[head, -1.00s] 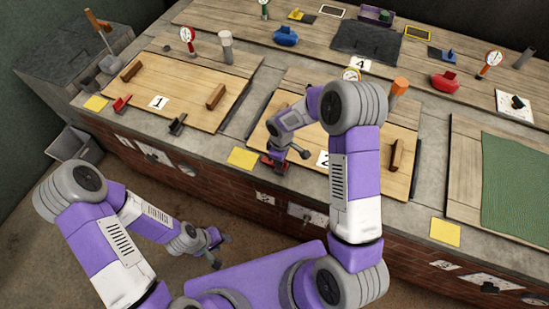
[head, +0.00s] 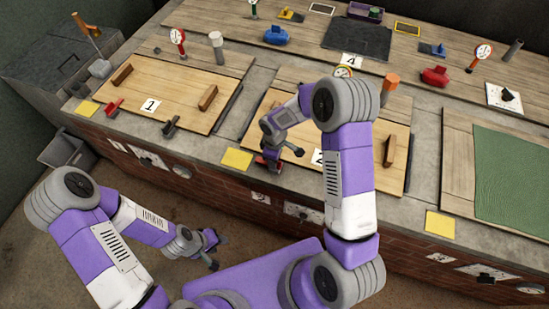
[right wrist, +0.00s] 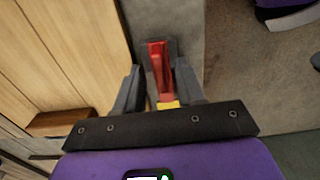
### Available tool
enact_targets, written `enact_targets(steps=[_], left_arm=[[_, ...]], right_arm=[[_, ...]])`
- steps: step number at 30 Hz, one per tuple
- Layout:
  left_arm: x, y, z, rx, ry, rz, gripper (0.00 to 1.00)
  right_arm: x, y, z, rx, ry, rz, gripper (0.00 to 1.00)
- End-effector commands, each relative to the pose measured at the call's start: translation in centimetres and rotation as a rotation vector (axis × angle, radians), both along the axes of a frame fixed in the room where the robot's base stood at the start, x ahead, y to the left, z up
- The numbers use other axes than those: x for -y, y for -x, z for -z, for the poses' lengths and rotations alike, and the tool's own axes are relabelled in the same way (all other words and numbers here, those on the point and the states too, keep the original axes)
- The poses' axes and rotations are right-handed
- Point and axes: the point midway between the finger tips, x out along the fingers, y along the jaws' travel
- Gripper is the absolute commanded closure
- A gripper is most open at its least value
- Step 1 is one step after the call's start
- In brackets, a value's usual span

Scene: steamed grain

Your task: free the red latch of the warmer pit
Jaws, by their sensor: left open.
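A red latch (right wrist: 160,72) stands in a dark grey mount at the front left edge of wooden board 2 (head: 352,168). In the right wrist view it lies between the two dark fingers of my right gripper (right wrist: 159,88), with a narrow gap on its left side. A yellow piece (right wrist: 168,104) shows at its near end. In the head view my right gripper (head: 268,164) is at the latch, and the wrist hides most of it. My left gripper (head: 219,252) is open and empty, low in front of the counter.
Board 1 (head: 185,92) to the left has its own red latch (head: 114,107) and a black latch (head: 170,127). A yellow square (head: 237,159) lies left of my right gripper. A wooden handle (head: 390,150) stands on board 2. Gauges and blocks stand farther back.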

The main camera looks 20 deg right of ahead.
Motion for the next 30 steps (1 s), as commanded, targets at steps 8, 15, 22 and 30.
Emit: enact_targets(steps=[8, 15, 22, 30], left_arm=[[0.0, 0.0, -1.5, 0.000, 0.000, 0.000, 0.57], [0.0, 0.0, -2.1, 0.000, 0.000, 0.000, 0.57], [0.0, 0.0, -2.1, 0.000, 0.000, 0.000, 0.57], [0.0, 0.0, -2.1, 0.000, 0.000, 0.000, 0.57]], right_arm=[[0.0, -0.1, -4.7, 0.004, 0.000, 0.001, 0.62], [0.0, 0.0, -7.1, 0.003, 0.000, -0.002, 0.62], [-0.1, 0.0, -7.3, 0.002, -0.001, -0.002, 0.62], [-0.1, 0.0, -7.2, 0.002, -0.001, -0.002, 0.62]])
